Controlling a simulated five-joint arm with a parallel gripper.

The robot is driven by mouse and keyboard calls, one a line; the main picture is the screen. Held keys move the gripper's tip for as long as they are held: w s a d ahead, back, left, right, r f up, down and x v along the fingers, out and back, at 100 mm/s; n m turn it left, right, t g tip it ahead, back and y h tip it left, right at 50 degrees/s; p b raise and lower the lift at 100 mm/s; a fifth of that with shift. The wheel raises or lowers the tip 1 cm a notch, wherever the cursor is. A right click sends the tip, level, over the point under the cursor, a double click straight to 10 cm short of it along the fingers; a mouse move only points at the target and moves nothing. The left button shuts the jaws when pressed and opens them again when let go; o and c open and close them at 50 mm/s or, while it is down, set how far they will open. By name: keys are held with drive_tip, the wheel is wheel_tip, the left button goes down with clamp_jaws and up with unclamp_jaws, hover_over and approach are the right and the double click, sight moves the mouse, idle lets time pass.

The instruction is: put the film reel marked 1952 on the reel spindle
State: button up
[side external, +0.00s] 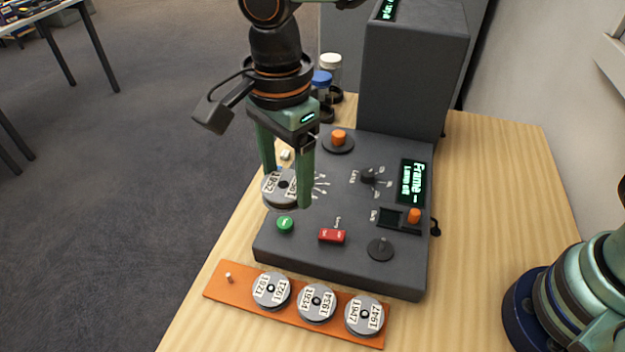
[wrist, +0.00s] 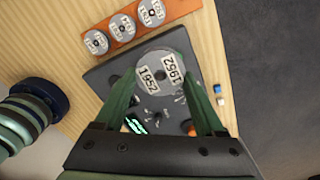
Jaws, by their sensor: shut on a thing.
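The film reel marked 1952 (side external: 281,187) is a grey disc with white labels and a dark centre hole. My gripper (side external: 287,190) is shut on it, one green finger on each side, and holds it flat above the left part of the dark grey machine (side external: 300,245). In the wrist view the reel (wrist: 148,88) sits between the fingers with both labels showing. A dark round base with a short upright pin (side external: 380,248), apparently the reel spindle, stands bare at the machine's front right. The reel is apart from it.
An orange rack (side external: 215,287) in front holds reels marked 1921 (side external: 271,291), 1934 (side external: 316,303) and 1947 (side external: 364,316), with one bare peg (side external: 228,277). The machine has a green button (side external: 285,224), a red switch (side external: 332,236), orange knobs (side external: 338,137) and a lit display (side external: 412,182).

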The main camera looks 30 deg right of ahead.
approach(383, 247)
drive_tip(key=shift+w+d+f, duration=0.15)
drive_tip(key=shift+f, duration=0.65)
drive_tip(key=shift+w+d+f, duration=0.1)
drive_tip(key=shift+d+f, duration=0.05)
drive_tip(key=shift+f, duration=0.6)
drive_tip(key=shift+f, duration=0.1)
drive_tip(key=shift+f, duration=0.8)
drive_tip(key=shift+f, duration=0.1)
drive_tip(key=shift+f, duration=0.7)
drive_tip(key=shift+f, duration=0.35)
